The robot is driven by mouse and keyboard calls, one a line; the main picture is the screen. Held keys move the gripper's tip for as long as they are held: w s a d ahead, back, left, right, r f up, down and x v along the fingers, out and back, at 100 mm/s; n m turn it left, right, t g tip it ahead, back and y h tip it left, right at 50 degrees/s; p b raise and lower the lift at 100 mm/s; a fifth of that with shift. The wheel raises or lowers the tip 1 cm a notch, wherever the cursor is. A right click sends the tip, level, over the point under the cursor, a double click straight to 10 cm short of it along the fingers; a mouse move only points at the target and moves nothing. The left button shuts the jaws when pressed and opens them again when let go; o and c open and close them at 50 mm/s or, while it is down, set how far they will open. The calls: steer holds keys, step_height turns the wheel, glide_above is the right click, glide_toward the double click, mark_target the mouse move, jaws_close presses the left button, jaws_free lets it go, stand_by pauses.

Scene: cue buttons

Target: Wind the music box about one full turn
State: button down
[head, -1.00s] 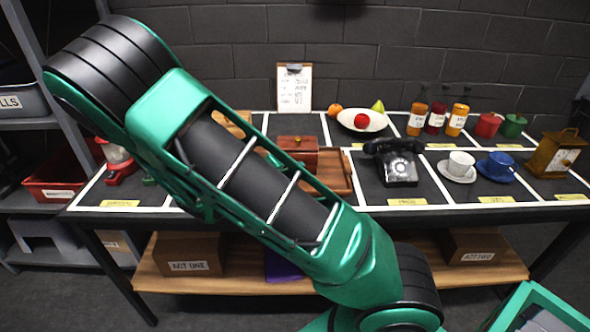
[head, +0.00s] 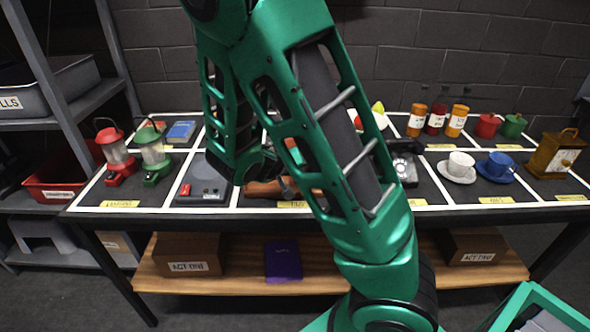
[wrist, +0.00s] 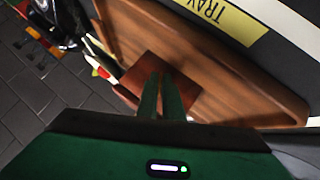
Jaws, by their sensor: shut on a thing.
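The music box appears to be the small dark red-brown wooden box (wrist: 138,75) in the wrist view, set against the lighter wooden tray (wrist: 225,75). My gripper (wrist: 163,76) points at the box, its two green fingers close together over the middle of it. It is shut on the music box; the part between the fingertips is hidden. I cannot tell whether the box rests on the tray or beside it. In the head view my arm covers the box, and my gripper is hard to make out behind the arm links.
A red lantern (head: 116,158) and a green lantern (head: 153,160) stand left, beside a grey device (head: 200,186). A black telephone (head: 405,165), a white cup (head: 460,163) and a blue cup (head: 501,162) stand right. Bottles (head: 436,118) stand at the back.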

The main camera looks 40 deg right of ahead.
stand_by(0.3)
steer(key=c, duration=2)
jaws_free()
steer(key=v, duration=1)
steer(key=shift+a, duration=0.35)
steer(key=shift+s+r, duration=0.1)
steer(key=s+d+m+g+y, duration=0.2)
steer(key=s+d+g+y, duration=0.4)
steer(key=s, duration=0.6)
steer(key=s+r+t+y, duration=0.1)
steer(key=s+r+y, duration=0.2)
steer(key=s, duration=0.9)
steer(key=shift+s+a+r, duration=0.35)
steer(key=shift+a+r, duration=0.05)
steer(key=shift+r, duration=0.1)
